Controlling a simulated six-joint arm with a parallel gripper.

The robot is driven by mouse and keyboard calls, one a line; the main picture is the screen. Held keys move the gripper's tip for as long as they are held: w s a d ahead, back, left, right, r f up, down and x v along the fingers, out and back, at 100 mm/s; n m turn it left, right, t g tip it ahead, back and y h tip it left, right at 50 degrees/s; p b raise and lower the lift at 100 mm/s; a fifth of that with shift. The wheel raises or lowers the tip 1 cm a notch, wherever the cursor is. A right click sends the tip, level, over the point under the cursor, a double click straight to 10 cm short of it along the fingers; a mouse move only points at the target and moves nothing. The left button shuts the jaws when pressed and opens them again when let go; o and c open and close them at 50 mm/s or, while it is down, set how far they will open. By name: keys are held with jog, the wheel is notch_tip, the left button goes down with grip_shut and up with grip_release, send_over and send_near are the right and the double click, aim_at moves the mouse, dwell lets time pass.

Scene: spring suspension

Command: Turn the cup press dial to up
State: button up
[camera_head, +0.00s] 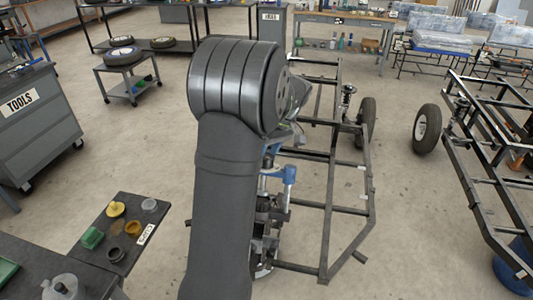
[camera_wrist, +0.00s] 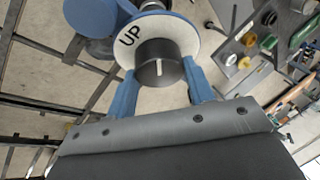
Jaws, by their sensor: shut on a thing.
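In the wrist view the dial (camera_wrist: 160,73) is a dark round knob with a white line on its face. It sits on a white disc (camera_wrist: 186,40) marked UP in black letters (camera_wrist: 130,35) at the knob's upper left. The white line runs nearly upright in the picture, not towards the UP letters. My gripper (camera_wrist: 163,72) has its blue fingers shut on the dial, one on each side. In the head view a blue part (camera_head: 289,175) of the press shows beside my arm; my arm hides the dial and my gripper there.
A dark-framed chassis (camera_head: 325,200) with a wheel stands behind and right of my arm. A small dark table (camera_head: 125,222) with coloured cups is at the lower left. A grey tool cabinet (camera_head: 40,125) stands at the far left. Open floor lies between them.

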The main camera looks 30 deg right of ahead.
jog(key=n+y, duration=0.1)
jog(key=n, duration=0.2)
jog(key=shift+d+n+g, duration=0.1)
jog(key=shift+n+g, duration=0.2)
jog(key=shift+w+n+g+y, duration=0.1)
jog(key=shift+n+g+y, duration=0.5)
jog(key=shift+n, duration=1.3)
jog(key=o, duration=1)
jog(key=v, duration=0.7)
jog(key=shift+d+r, duration=0.1)
jog(key=shift+d, duration=0.15)
